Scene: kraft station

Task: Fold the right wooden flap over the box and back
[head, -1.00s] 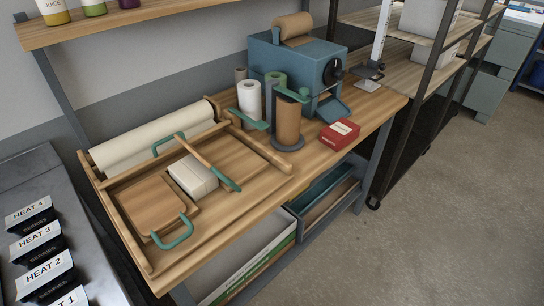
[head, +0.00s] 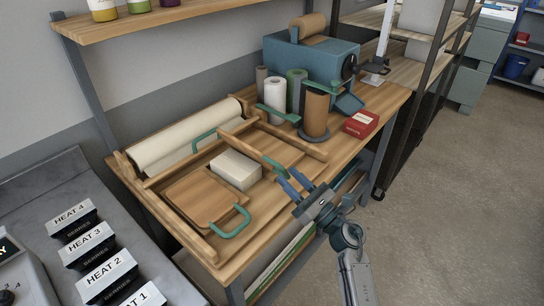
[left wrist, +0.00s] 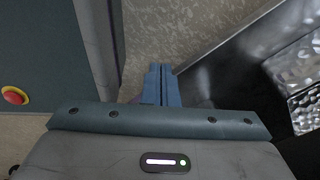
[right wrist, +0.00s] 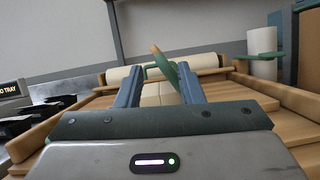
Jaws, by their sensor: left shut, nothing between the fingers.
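A white box (head: 236,170) sits on the wooden folding board between a square wooden panel (head: 200,198) with a green handle at its left and a wooden bar (head: 244,148) with a green grip (head: 274,166) at its right. I cannot tell whether this bar is part of the right flap. My right gripper (head: 289,180) is open and empty, fingertips close to the green grip. In the right wrist view the grip (right wrist: 168,70) shows beyond and between the spread fingers (right wrist: 160,88); contact is unclear. My left gripper (left wrist: 161,85) is shut and empty, away from the board.
A paper roll (head: 190,138) lies along the board's back. Paper rolls, a brown roll (head: 315,114) on a stand and a red box (head: 362,123) stand at the right. Heat-labelled black holders (head: 88,248) are at the left. Floor (head: 440,200) is clear at the right.

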